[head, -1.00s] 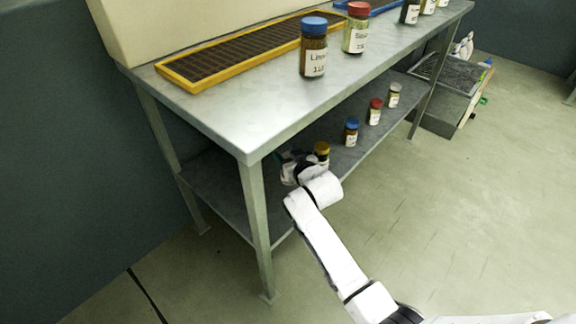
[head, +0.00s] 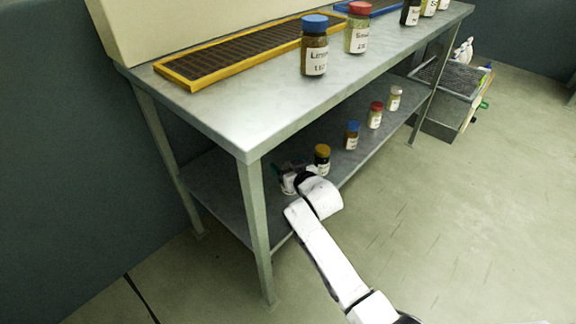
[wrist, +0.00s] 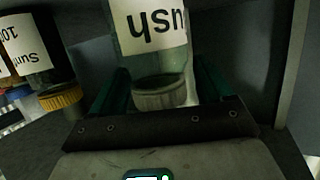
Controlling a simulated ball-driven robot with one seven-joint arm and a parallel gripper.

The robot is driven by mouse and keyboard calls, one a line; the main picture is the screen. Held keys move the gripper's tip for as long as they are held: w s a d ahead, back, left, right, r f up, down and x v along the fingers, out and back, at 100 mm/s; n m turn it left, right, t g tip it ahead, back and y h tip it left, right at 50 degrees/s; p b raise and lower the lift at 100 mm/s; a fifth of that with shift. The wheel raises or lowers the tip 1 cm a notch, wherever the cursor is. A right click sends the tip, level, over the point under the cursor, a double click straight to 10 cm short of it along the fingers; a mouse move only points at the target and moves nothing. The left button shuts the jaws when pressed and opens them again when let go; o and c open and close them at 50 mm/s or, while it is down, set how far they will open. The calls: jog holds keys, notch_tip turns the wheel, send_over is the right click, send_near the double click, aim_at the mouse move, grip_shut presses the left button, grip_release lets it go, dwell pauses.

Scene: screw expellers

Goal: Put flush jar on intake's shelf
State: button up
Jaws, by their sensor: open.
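The flush jar (wrist: 150,35) fills the upper middle of the wrist view. It has a pale grey lid (wrist: 160,92) and a white label whose visible letters read upside down as the end of "flush". My gripper (wrist: 160,88) has its green fingers on either side of the jar, apart from each other. I cannot tell whether they touch it. I cannot tell which shelf is the intake's.
A yellow-lidded jar (head: 322,158) stands close right of my gripper on the lower shelf (head: 225,195). Blue-, red- and pale-lidded jars follow along it. The metal tabletop (head: 235,110) overhangs my wrist, and a table leg (head: 256,230) stands to its left.

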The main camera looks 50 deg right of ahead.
jog(key=shift+r, duration=0.1)
jog(key=shift+r, duration=0.15)
jog(key=s+a+n+g+y+p, duration=0.1)
jog(key=s+a+g, duration=0.3)
jog(key=s, duration=0.8)
jog(key=s+a+n+g+y+p, duration=0.1)
jog(key=s+a+g, duration=0.3)
jog(key=s+a, duration=0.4)
jog(key=s+a+n+g+y+p, duration=0.1)
jog(key=s+a+g+y+p, duration=0.2)
jog(key=s, duration=1.3)
jog(key=a+g, duration=0.1)
jog(key=a, duration=0.2)
jog(key=shift+a+f+n+g, duration=0.3)
jog(key=shift+a+f+n, duration=0.05)
jog(key=shift+f+n, duration=0.05)
